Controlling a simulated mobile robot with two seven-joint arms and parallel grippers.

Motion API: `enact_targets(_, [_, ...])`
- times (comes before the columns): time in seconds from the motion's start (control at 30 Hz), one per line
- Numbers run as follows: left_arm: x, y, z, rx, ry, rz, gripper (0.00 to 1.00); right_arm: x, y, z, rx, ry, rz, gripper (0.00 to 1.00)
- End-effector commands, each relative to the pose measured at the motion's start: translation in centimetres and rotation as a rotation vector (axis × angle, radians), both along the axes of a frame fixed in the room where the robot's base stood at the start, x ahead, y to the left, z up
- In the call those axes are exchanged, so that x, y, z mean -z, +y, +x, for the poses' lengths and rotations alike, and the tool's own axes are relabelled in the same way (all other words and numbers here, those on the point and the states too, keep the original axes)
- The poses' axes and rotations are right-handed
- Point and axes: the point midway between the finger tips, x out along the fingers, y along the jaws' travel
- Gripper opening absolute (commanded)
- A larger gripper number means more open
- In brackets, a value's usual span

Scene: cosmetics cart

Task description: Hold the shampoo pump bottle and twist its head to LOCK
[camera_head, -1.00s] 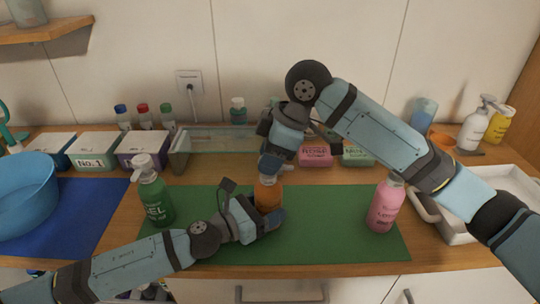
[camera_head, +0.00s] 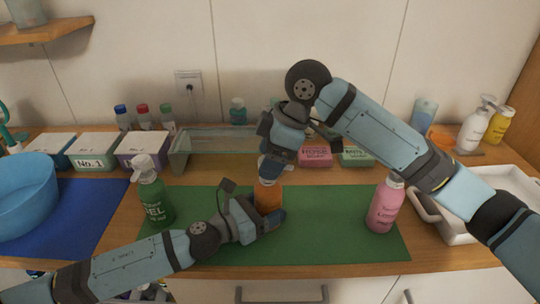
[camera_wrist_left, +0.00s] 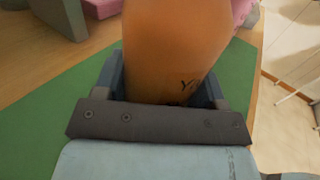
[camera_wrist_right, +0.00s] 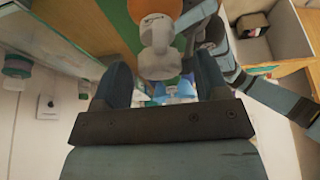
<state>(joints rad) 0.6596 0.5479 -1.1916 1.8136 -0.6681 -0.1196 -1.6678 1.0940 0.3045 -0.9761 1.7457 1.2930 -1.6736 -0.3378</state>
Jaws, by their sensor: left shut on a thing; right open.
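The orange pump bottle (camera_head: 267,197) stands upright on the green mat (camera_head: 335,235), near its middle. My left gripper (camera_head: 264,213) is shut around its body from the front; the left wrist view shows the orange body (camera_wrist_left: 178,50) between the fingers, with part of its dark lettering. My right gripper (camera_head: 270,177) points down over the bottle's top and hides the pump head in the head view. In the right wrist view the white pump head (camera_wrist_right: 157,52) lies between the open fingers, with a gap on both sides.
A green gel pump bottle (camera_head: 154,198) stands left on the mat, and a pink bottle (camera_head: 385,205) right. A blue basin (camera_head: 25,195) is far left. Lidded boxes, soap boxes and a glass tray (camera_head: 200,160) line the back. A white tray (camera_head: 455,228) is at the right.

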Motion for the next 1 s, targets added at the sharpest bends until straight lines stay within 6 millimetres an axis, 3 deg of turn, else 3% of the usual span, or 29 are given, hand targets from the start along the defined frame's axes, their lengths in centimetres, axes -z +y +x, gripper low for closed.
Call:
enact_targets(0.23, [-0.1, 0.0, 0.0, 0.001, -0.001, -0.001, 0.32, -1.7, -0.7, 0.1, 0.0, -0.003, 0.001, 0.67])
enact_targets(0.7, [-0.1, 0.0, 0.0, 0.001, -0.001, -0.002, 0.32, -9.9, -4.1, 0.1, 0.001, -0.001, 0.0, 0.67])
enact_targets(1.0, [-0.1, 0.0, 0.0, 0.001, -0.001, -0.002, 0.32, -11.1, -4.6, 0.1, 0.0, 0.0, 0.0, 0.67])
